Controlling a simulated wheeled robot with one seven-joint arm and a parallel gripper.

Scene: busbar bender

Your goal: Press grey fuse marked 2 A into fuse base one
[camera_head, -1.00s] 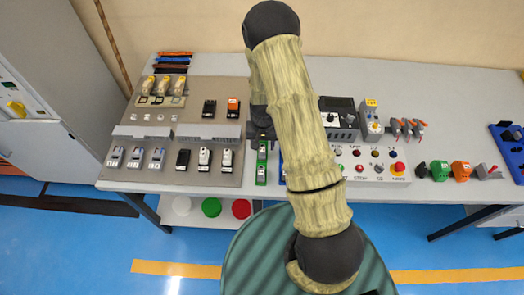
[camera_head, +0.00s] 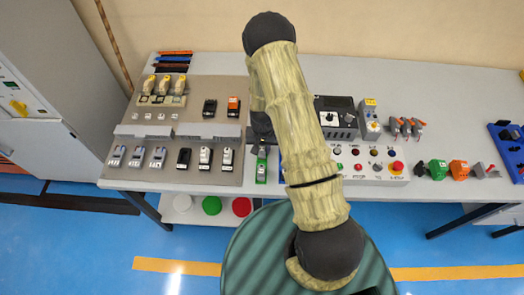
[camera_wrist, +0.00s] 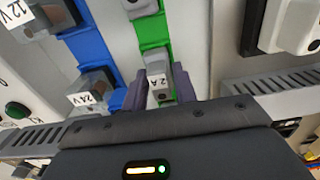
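The grey fuse (camera_wrist: 158,84) with a white label marked 2 A is in the wrist view, on or just above the green strip (camera_wrist: 155,38). My gripper (camera_wrist: 160,92) has one finger on each side of it. I cannot tell whether the fingers touch the fuse. The fuse's underside is hidden, so its seating cannot be seen. In the head view the green strip (camera_head: 261,172) shows in front of my gripper (camera_head: 262,138), whose fingertips are hard to make out. I cannot tell which part is fuse base one.
Beside the green strip is a blue strip (camera_wrist: 88,42) with blocks marked 12 V and 24 V. A grey-brown board (camera_head: 205,172) with several devices is left of my gripper. A control box (camera_head: 398,180) with buttons stands to the right. A slotted duct (camera_wrist: 270,87) lies near my gripper.

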